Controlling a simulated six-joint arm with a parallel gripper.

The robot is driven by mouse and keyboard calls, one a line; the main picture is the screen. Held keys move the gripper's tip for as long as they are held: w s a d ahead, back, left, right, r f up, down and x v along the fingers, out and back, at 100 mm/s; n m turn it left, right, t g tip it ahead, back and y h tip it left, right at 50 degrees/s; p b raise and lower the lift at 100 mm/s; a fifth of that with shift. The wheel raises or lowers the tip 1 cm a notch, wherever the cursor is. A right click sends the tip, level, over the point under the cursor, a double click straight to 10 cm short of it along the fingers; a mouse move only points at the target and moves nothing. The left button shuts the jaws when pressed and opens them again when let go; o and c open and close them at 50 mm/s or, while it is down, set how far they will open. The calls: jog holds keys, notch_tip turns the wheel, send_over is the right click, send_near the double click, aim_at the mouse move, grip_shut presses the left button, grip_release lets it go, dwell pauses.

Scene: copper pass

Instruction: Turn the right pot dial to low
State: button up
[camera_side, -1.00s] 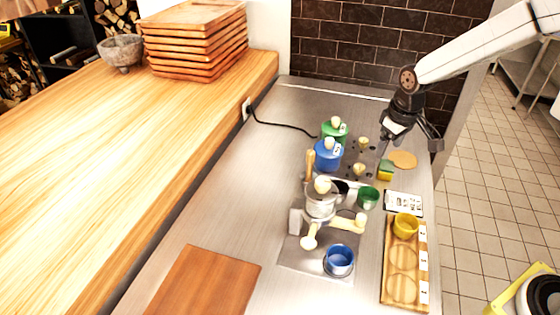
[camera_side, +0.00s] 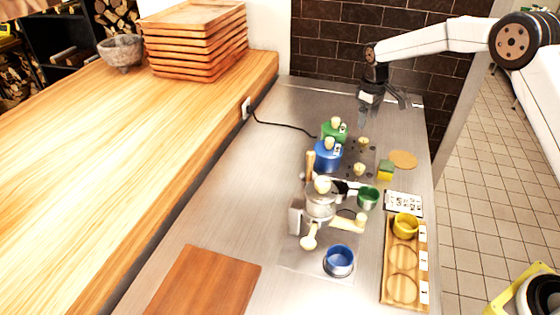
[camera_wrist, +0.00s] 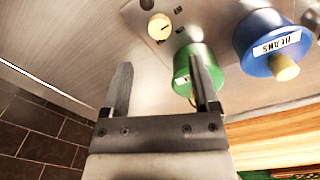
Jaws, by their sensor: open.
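Two cream dials stand on a dark-marked plate: the far dial (camera_side: 363,142) and the near dial (camera_side: 358,169). In the wrist view one dial (camera_wrist: 160,27) shows a pointer line, and another knob (camera_wrist: 147,4) is cut off at the top edge. I cannot tell the exact settings. The green pot (camera_side: 334,132) and the blue pot (camera_side: 327,156) stand left of the dials; the green pot (camera_wrist: 192,65) and blue pot (camera_wrist: 268,42) also show in the wrist view. My gripper (camera_side: 383,108) is open and empty, in the air beyond the dials, touching nothing.
A green-yellow sponge (camera_side: 386,170) and a tan disc (camera_side: 403,159) lie right of the dials. A metal press with cream handles (camera_side: 320,205), a green cup (camera_side: 368,197), a blue cup (camera_side: 339,261) and a wooden rack (camera_side: 391,287) stand nearer. A brick wall (camera_side: 345,40) is behind.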

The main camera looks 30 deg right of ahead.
aim_at(364, 140)
jog(key=shift+d+f, duration=0.15)
jog(key=shift+f, duration=3.75)
grip_shut()
